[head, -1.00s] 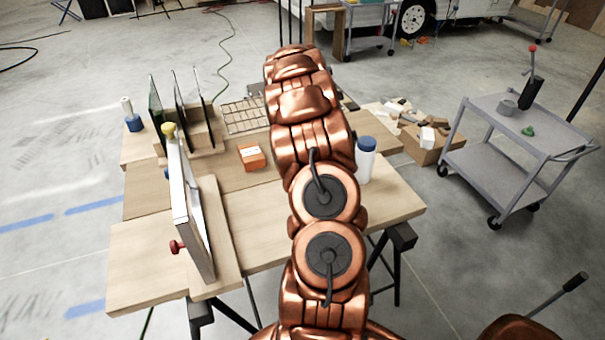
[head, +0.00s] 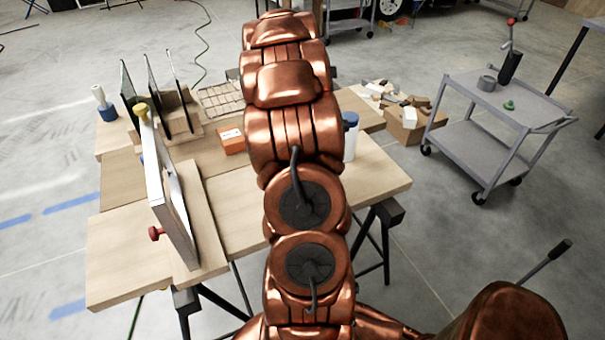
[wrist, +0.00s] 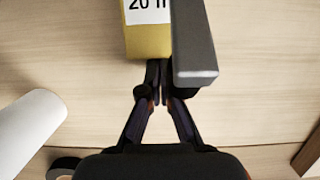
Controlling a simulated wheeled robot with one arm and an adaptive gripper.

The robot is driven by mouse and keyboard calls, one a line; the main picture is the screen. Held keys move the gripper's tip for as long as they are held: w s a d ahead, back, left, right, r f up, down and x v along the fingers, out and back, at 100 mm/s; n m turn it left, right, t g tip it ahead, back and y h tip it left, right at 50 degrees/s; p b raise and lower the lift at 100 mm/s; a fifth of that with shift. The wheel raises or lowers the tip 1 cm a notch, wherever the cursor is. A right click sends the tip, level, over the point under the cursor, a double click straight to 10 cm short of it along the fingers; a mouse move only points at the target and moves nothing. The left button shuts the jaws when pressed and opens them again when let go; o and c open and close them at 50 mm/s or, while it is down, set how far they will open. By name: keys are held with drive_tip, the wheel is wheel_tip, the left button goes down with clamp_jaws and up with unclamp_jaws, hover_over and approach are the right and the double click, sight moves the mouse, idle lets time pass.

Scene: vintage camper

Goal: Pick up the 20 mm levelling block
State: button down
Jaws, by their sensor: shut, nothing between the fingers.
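In the wrist view, the 20 mm levelling block (wrist: 148,42) is yellow with a white label on top reading "20" and part of a further letter. It lies at the top edge and is partly cut off. A dark grey bar (wrist: 194,50) lies along its right side and covers part of that edge. My gripper (wrist: 158,75) is shut and empty. Its fingertips are at the near end of the yellow block, beside the grey bar's end; I cannot tell whether they touch. In the head view my arm hides the block and my gripper.
A white cylinder (wrist: 28,130) lies left in the wrist view. In the head view, the wooden bench (head: 120,260) carries an orange box (head: 231,140), a white bottle (head: 350,140) and upright panels (head: 172,190). A grey cart (head: 470,160) stands right.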

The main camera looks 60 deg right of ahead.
drive_tip(key=v, duration=1.2)
idle(0.3)
